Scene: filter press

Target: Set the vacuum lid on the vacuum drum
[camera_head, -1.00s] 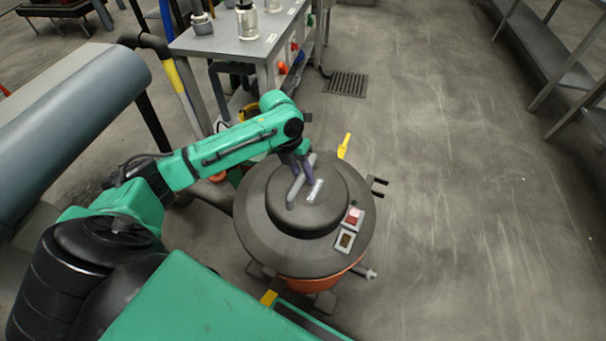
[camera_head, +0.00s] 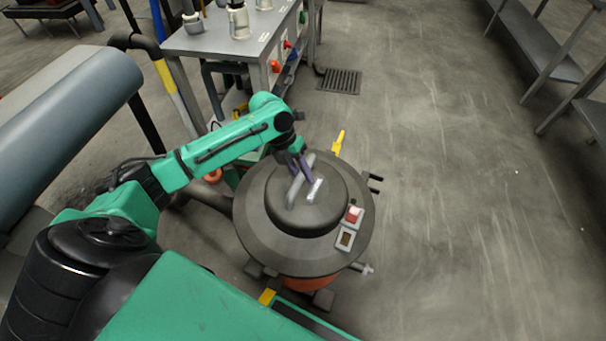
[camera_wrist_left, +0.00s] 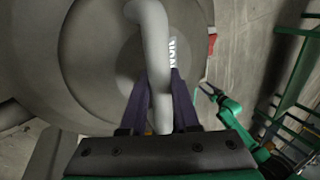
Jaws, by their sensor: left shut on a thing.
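The vacuum lid (camera_head: 258,222) is a round dark grey cover with a raised dome and a pale bar handle. In the head view it lies over the orange vacuum drum (camera_head: 303,284) and hides the drum's top. A strip of orange shows below the lid's front rim. Whether the lid touches the drum I cannot tell. My left gripper (camera_head: 301,168) is shut on the lid's handle. In the left wrist view its two purple fingers (camera_wrist_left: 160,105) stand on either side of the grey handle (camera_wrist_left: 153,40). A green arm at the right there may be my right one; its jaw state is unclear.
A small panel with a red switch (camera_head: 353,215) sits by the lid's right rim. A yellow lever (camera_head: 339,142) and dark prongs (camera_head: 374,183) stick out beyond the rim. A grey bench (camera_head: 235,38) with metal vessels stands behind. Open floor lies to the right.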

